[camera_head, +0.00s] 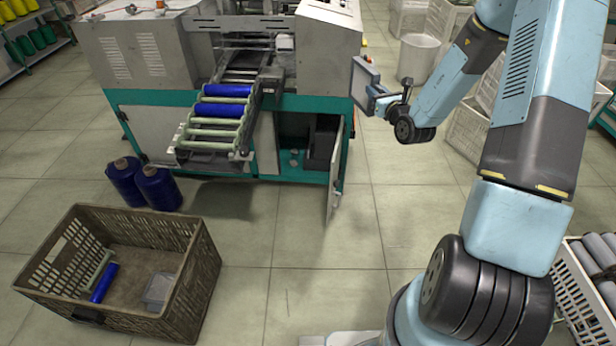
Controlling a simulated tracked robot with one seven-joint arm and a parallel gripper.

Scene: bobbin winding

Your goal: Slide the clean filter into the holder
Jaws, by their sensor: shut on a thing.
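My gripper (384,102) is at the right of the machine, shut on a flat, grey, framed panel that looks like the clean filter (364,82). The panel is tilted and held in the air, in front of the machine's right side in the picture. The machine's lower cabinet (303,135) is open, with a dark box-like recess inside. I cannot tell for certain which part is the filter holder. The fingertips are small and partly hidden by the panel.
The cabinet door (335,185) stands open toward me. A roller conveyor (205,145) carries blue bobbins. Blue yarn cones (158,188) stand on the floor. A brown crate (190,300) holds a blue bobbin and a greyish block (158,290). The floor in front of the cabinet is clear.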

